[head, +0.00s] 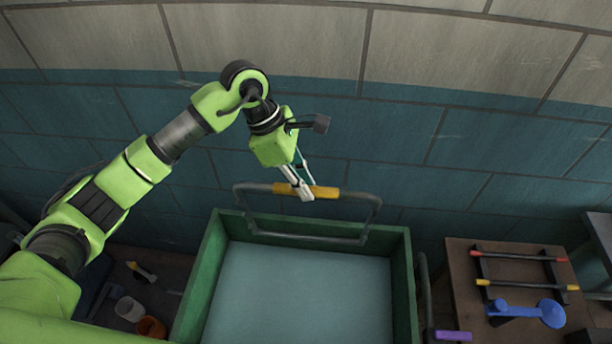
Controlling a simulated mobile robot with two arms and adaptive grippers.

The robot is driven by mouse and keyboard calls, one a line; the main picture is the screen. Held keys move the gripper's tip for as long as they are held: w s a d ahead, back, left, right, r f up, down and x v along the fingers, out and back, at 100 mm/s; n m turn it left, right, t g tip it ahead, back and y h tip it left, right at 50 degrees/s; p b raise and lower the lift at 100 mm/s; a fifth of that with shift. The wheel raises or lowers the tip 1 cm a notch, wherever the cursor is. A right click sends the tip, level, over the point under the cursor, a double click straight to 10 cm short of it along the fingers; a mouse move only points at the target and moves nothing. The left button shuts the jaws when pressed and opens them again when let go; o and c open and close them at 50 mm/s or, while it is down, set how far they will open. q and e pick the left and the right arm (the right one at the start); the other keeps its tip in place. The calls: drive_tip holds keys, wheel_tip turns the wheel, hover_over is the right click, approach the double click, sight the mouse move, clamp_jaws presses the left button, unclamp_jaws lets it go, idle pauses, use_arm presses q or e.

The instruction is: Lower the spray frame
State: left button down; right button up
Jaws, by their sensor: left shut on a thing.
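The spray frame (370,215) is a grey tube loop with a yellow grip (325,192) on its top bar. It stands raised at the back edge of a green-walled tank. Its lower bar (310,239) crosses just inside the tank's back wall. My left gripper (303,193) reaches down from above and is shut on the yellow grip, near its middle. The fingers hide a small part of the grip. My right gripper is not in view.
The green tank (401,262) has a pale blue, flat interior. At right, a brown table (462,262) holds a rack with red and yellow-ended bars and a blue tool (525,311). A lever with a purple grip (453,336) stands beside the tank. White (129,308) and orange cups are at lower left.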

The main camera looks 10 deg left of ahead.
use_arm(q)
drive_tip(key=s+f+b, duration=0.3)
drive_tip(key=s+b, duration=0.2)
drive_tip(key=s, duration=0.2)
drive_tip(key=s+f+t+b, duration=0.1)
drive_tip(key=s+f+b, duration=0.2)
drive_tip(key=s+b, duration=0.3)
drive_tip(key=shift+s, duration=0.95)
drive_tip(key=c, duration=1.9)
unclamp_jaws()
drive_tip(key=v, duration=1.2)
drive_tip(key=shift+s, duration=0.15)
